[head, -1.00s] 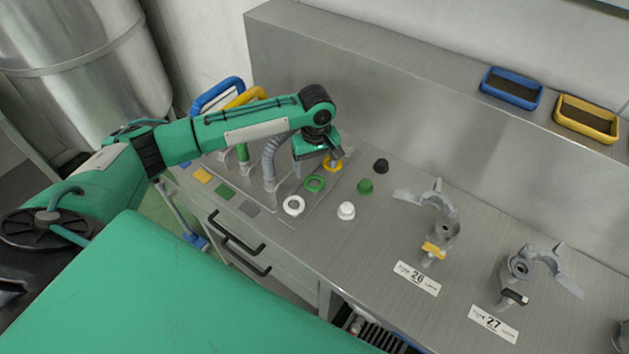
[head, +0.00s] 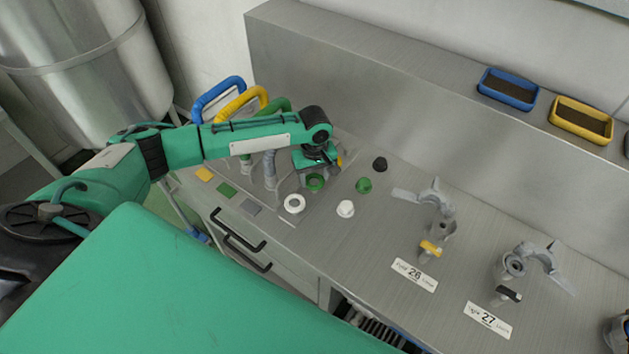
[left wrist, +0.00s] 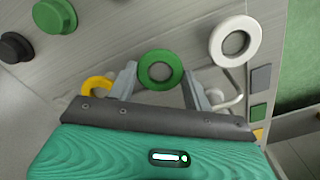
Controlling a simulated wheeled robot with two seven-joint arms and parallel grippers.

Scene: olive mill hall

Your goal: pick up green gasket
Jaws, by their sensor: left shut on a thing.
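The green gasket (head: 316,182) is a flat ring on the steel bench, between the white gasket (head: 294,203) and the mostly hidden yellow gasket (head: 341,158). My left gripper (head: 315,179) is at the green gasket. In the left wrist view the green gasket (left wrist: 160,69) sits between the two fingers of my left gripper (left wrist: 160,77), which are shut on its sides. The white gasket (left wrist: 234,41) and the yellow gasket (left wrist: 96,86) lie to either side, apart from the fingers. Whether the green gasket touches the bench cannot be told. My right gripper is not in view.
Black (head: 380,165), green (head: 364,185) and white (head: 345,208) plugs stand to the right of the gaskets. Further right are metal fittings (head: 437,210) with labels. Hoses with coloured handles (head: 219,92) rise behind my left arm. Blue (head: 509,89) and yellow trays (head: 581,121) rest on the ledge.

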